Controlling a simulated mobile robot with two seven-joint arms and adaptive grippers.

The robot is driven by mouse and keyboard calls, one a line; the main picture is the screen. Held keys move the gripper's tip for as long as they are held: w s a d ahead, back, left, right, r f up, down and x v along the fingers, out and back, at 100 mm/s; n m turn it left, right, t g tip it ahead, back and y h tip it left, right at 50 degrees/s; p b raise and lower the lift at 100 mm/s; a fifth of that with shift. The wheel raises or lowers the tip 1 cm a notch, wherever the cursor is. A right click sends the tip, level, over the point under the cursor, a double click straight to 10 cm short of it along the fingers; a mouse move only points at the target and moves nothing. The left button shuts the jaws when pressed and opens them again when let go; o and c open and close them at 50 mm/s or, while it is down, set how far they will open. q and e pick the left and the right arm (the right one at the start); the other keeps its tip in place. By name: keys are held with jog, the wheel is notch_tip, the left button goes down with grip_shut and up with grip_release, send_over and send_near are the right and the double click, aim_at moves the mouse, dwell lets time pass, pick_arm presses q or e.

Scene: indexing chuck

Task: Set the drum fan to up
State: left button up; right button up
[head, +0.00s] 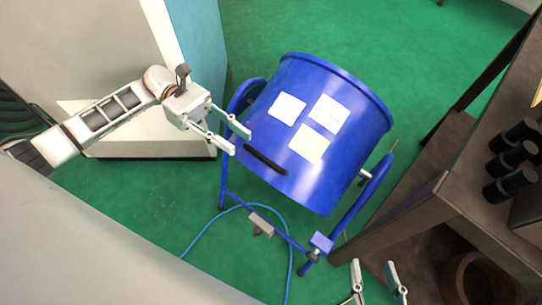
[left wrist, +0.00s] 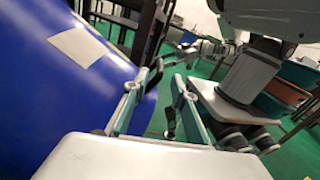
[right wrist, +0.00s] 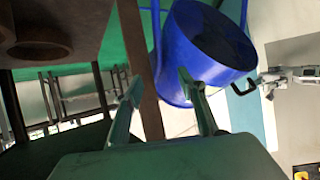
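The blue drum fan (head: 325,165) hangs tilted in a blue tubular stand (head: 367,203). It has several pale labels and a black handle (head: 265,159) on its lower left side. My left gripper (head: 240,142) is open, its fingertips just above and left of the handle; contact cannot be told. In the left wrist view the drum (left wrist: 50,90) fills the left side, beside the open fingers. My right gripper (head: 373,268) is open and empty, low at the bottom of the head view. The right wrist view shows the drum (right wrist: 203,50) and its handle (right wrist: 243,87) beyond the fingers.
A dark workbench (head: 445,215) with black cylinders (head: 512,160) stands on the right, close to my right gripper. A white and teal cabinet (head: 195,50) stands behind my left arm. A blue cable (head: 225,213) runs over the green floor (head: 150,200).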

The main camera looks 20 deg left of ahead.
aim_at(276, 168)
pick_arm(q)
jog(key=p+x, duration=0.1)
jog(key=x, duration=0.8)
jog(key=shift+s+d, duration=0.1)
jog(key=shift+d, duration=0.4)
pick_arm(e)
jog(key=shift+s+d+f, duration=0.3)
jog(key=shift+d+f, duration=0.25)
jog(key=shift+d, duration=0.15)
pick_arm(q)
grip_shut()
pick_arm(e)
jog(key=shift+f, duration=0.1)
